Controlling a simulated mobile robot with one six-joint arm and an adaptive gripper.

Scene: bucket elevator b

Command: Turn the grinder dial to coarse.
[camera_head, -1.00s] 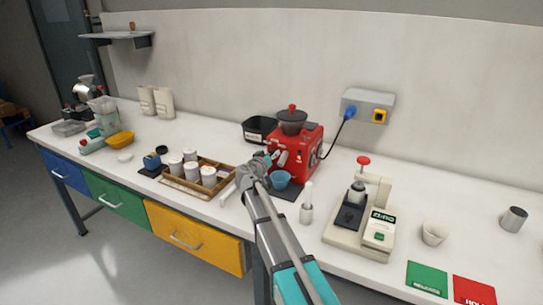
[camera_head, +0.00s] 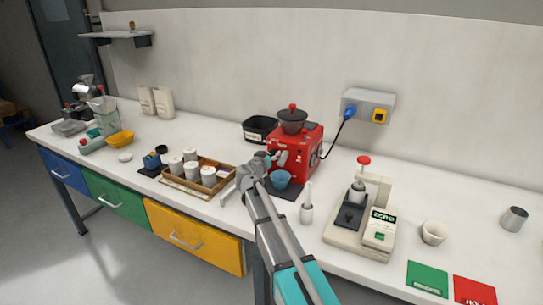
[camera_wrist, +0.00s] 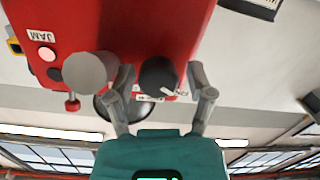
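The red grinder (camera_head: 308,158) stands at the back of the bench with a dark hopper on top. In the wrist view its red front (camera_wrist: 120,25) fills the top. The black round dial (camera_wrist: 158,75) with a white pointer mark sits between the two fingers of my gripper (camera_wrist: 162,76). The fingers are open, one on each side of the dial, with a small gap visible on both sides. In the head view my gripper (camera_head: 266,160) is at the grinder's front and hides the dial. Small labels near the dial are partly covered and hard to read.
A grey cylindrical part (camera_wrist: 90,72) sticks out of the grinder close to my left-side finger, near a label reading JAM (camera_wrist: 40,36). A blue cup (camera_head: 280,179) stands below. A wooden tray of white canisters (camera_head: 225,188) is to the left, a scale device (camera_head: 345,236) to the right.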

